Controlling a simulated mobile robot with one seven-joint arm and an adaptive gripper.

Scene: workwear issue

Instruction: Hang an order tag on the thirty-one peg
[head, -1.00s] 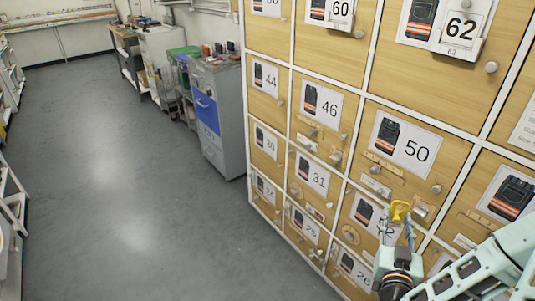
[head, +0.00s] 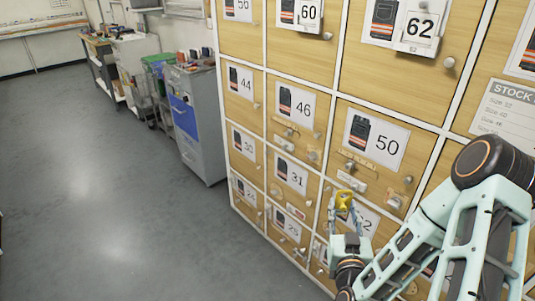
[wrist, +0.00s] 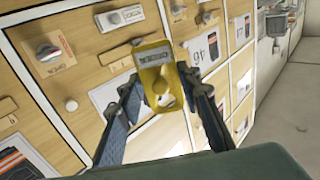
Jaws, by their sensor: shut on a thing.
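A yellow order tag (head: 344,199) with a hole is held upright between the fingertips of my gripper (head: 343,212). In the wrist view the tag (wrist: 156,62) shows a small printed strip at its top, and the gripper (wrist: 160,92) is closed on it from both sides. The door numbered 31 (head: 291,175) is left of and slightly above my gripper in the head view, apart from it. Small fittings sit below its number card, including a knob (head: 308,204). I cannot tell clearly which of them is the peg.
Door 50 (head: 376,141) is above my gripper, with a knob and wooden strip on it. Grey floor (head: 110,210) is open on the left.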

